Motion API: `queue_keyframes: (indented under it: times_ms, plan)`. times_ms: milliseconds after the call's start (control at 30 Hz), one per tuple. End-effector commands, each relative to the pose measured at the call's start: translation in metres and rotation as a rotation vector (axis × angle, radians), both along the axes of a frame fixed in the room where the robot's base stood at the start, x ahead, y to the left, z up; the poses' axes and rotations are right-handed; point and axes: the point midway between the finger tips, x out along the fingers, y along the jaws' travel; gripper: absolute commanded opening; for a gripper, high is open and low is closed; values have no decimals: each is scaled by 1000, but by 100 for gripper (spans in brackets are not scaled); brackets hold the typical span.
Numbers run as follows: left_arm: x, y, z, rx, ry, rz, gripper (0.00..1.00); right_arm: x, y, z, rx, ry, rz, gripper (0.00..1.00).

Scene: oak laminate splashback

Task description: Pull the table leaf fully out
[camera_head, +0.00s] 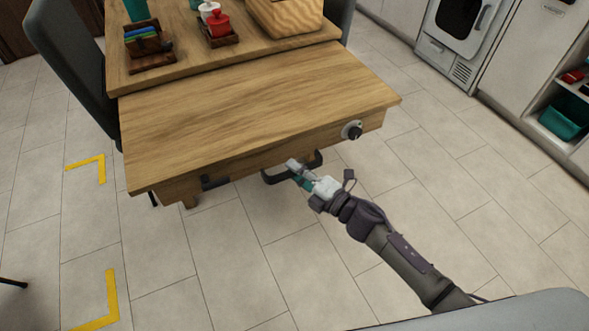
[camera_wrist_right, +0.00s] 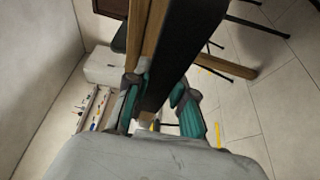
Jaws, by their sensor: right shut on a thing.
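The table leaf (camera_head: 250,110) is a wooden panel extending from the near end of the wooden table (camera_head: 125,68) in the head view. A dark bar handle (camera_head: 273,178) sits under its front edge. A round dark knob (camera_head: 352,130) is on the front edge to the right. My right gripper (camera_head: 300,174) is shut on the handle, reaching in from the lower right. In the right wrist view its teal-padded fingers (camera_wrist_right: 158,108) stand on both sides of a long dark bar. My left gripper is not in view.
On the tabletop stand a dark wooden holder (camera_head: 150,58), a rack with red and white pots (camera_head: 222,38) and a wooden box (camera_head: 285,15). A dark chair (camera_head: 68,62) stands at the left. Yellow corner marks (camera_head: 103,168) lie on the open tiled floor.

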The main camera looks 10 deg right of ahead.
Motion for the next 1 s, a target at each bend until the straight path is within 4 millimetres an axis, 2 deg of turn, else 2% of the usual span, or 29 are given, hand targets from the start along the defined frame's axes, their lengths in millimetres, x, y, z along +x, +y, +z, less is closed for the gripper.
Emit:
queue_keyframes:
  times_ms: [300, 333, 467, 500, 833, 1000]
  plan:
    - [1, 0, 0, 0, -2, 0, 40, -4, 0, -4, -3, 7, 7, 0]
    - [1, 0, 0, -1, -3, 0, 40, -4, 0, -4, -2, 7, 7, 27]
    - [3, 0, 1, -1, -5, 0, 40, -4, 0, -4, -2, 6, 6, 48]
    - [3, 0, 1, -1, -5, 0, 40, -3, 0, -4, -2, 6, 6, 50]
    - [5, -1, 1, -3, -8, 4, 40, -5, -2, -2, -2, 4, 4, 50]
    - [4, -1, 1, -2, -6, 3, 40, -24, -17, -3, -3, 5, 5, 50]
